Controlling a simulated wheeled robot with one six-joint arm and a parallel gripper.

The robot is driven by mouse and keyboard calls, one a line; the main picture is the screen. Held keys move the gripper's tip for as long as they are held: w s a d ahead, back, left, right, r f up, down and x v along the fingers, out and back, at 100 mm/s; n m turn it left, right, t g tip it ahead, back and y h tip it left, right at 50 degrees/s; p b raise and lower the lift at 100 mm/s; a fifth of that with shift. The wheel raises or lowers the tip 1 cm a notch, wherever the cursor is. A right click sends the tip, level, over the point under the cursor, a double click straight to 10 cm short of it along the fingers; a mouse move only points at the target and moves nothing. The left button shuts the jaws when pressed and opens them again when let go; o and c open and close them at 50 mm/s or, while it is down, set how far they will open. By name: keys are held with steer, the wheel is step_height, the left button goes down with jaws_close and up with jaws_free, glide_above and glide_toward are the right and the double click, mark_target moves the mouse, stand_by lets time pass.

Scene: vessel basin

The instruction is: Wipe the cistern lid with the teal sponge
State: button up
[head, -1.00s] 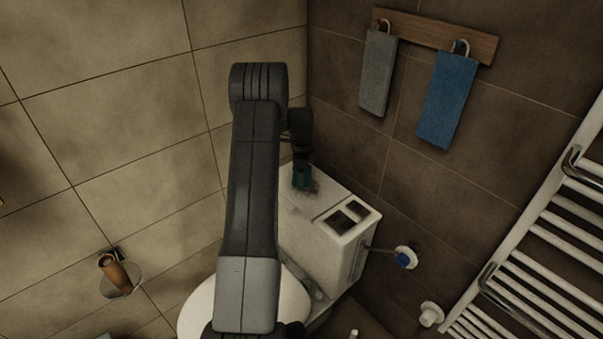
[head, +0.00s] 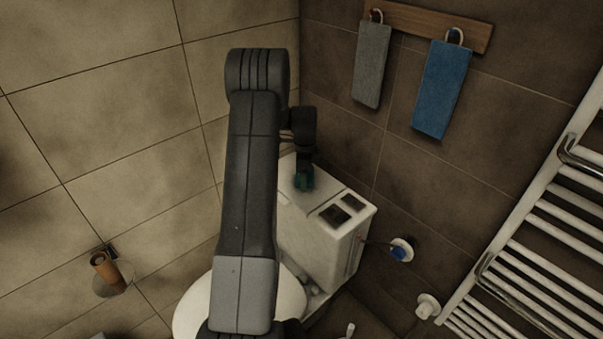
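The white cistern (head: 330,247) stands in the corner behind the toilet. Its lid (head: 325,190) has a lighter top with two dark rectangular openings toward the right. The teal sponge (head: 304,181) is at my gripper (head: 304,172), low over the lid's left part, and appears to touch it. My gripper is small and dark here; it seems shut on the sponge, though its fingers are hard to make out. My arm hides the left part of the cistern. Faint greyish marks show on the lid near the sponge.
A grey towel (head: 371,65) and a blue towel (head: 442,88) hang from a wooden rail (head: 425,22) on the back wall. A white towel radiator (head: 530,230) is at right. The toilet lid (head: 290,300) is below.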

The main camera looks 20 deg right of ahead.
mark_target(317, 192)
steer(key=shift+s+d+f+b, duration=0.1)
steer(key=shift+s+d+b, duration=0.2)
steer(key=shift+s, duration=0.55)
steer(key=shift+s+d+f+b, duration=0.15)
steer(key=shift+s+d, duration=0.1)
steer(key=shift+s, duration=0.65)
steer(key=shift+s+d+r+b, duration=0.1)
steer(key=shift+s+d+b, duration=0.2)
steer(key=shift+s, duration=0.55)
steer(key=shift+s+d, duration=0.2)
steer(key=shift+s, duration=0.4)
steer(key=shift+w, duration=0.15)
